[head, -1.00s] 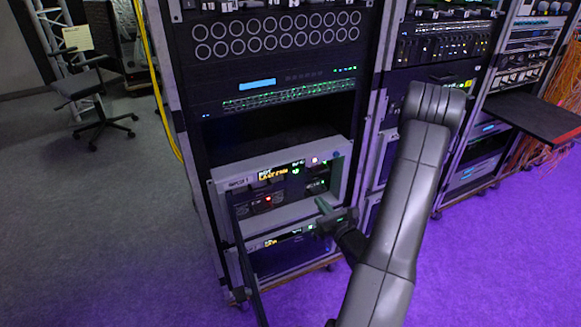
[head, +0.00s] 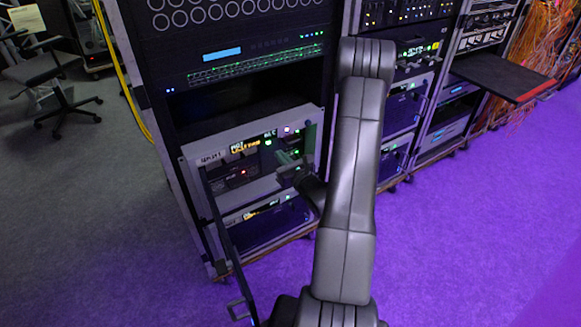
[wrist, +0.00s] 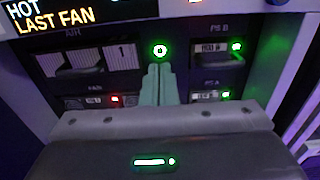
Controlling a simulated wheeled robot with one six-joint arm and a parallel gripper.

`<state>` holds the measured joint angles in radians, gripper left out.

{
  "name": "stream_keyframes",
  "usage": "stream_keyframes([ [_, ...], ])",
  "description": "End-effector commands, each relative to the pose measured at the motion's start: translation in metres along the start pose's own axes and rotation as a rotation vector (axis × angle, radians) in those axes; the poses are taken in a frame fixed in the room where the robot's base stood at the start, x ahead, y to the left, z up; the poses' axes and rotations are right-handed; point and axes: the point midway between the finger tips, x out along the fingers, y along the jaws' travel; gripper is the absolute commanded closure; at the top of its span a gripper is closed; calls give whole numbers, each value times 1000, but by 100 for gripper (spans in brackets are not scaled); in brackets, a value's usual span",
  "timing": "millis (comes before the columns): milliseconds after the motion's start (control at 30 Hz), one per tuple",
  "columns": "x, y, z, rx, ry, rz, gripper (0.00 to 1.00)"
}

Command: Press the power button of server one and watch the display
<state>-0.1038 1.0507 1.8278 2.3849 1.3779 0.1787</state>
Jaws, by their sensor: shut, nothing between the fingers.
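Server one (head: 192,169) is the upper grey-framed unit low in the rack, with its front panel exposed. The power button (wrist: 160,50) is a small round white light ringed green, between the fan bays and the power supplies. My gripper (wrist: 157,68) is shut and empty, its tips just below the button in the picture. The button is uncovered; I cannot tell whether the tips touch the panel.
A second similar unit (head: 262,222) sits below. A red light (wrist: 115,99) and green power-supply lights (wrist: 236,46) flank my fingers. A shelf (head: 500,77) juts out at right. Purple floor in front is clear.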

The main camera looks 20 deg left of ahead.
Motion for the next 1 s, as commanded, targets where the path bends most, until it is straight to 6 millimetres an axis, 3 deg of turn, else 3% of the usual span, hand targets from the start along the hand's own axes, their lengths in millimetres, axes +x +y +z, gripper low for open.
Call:
stream_keyframes([
  [100,24,1,0,-1,-2,3,100],
  [300,49,0,0,0,-1,1,100],
  [800,57,0,-1,0,0,0,100],
  [1000,73,0,-2,0,-2,0,100],
])
